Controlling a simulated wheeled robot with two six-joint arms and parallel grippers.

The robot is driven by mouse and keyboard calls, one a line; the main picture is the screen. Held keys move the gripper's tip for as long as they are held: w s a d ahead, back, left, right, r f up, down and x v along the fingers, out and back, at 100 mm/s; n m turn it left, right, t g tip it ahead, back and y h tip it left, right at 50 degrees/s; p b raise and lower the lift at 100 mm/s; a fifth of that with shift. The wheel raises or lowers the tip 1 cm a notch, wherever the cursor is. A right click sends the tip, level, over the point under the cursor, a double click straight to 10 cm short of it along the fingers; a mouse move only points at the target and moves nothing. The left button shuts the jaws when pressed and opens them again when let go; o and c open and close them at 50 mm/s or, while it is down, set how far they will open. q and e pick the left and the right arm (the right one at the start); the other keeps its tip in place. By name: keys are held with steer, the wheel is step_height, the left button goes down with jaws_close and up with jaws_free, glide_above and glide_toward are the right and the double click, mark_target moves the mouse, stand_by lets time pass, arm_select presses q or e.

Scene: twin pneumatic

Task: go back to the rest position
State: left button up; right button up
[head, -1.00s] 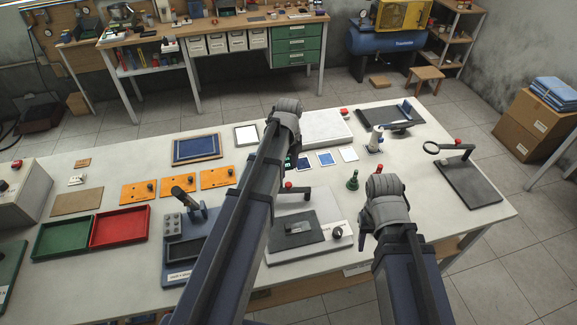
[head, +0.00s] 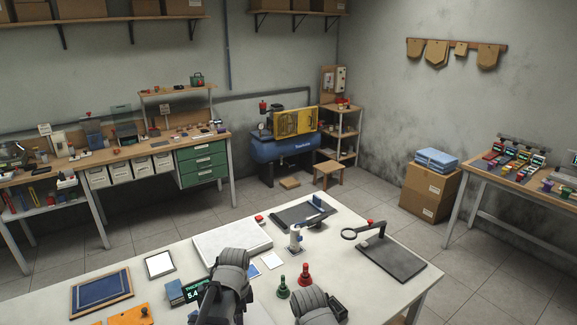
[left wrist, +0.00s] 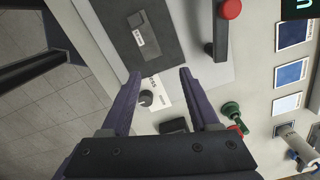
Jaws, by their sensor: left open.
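My left gripper (left wrist: 160,74) is open in the left wrist view, with nothing between its fingers. It points down over the table around a dark round knob (left wrist: 146,98) and a white label, apparently above them; contact cannot be told. In the head view my left arm rises from the bottom middle, and its gripper is hidden. My right arm shows at the bottom, just right of it; its gripper is not visible. A green-handled stamp (head: 283,287) and a red-handled stamp (head: 305,274) stand close to the two arms.
On the white table (head: 372,305) lie a blue-framed tray (head: 101,291), a white slab (head: 232,235), a dark magnifier stand (head: 395,260) and a dark block (head: 338,308). A side table (head: 560,202) stands right.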

arm_select(q)
steer(key=s+d+f+n+b, duration=0.4)
steer(key=s+d+n, duration=0.4)
steer(key=s+n, duration=0.2)
steer(key=shift+s+f+n+y+b, duration=0.3)
steer(key=shift+s+f+n+b, duration=0.1)
steer(key=shift+s+f, duration=0.4)
arm_select(e)
step_height(320, 180, down, 6)
steer(key=shift+r, duration=0.15)
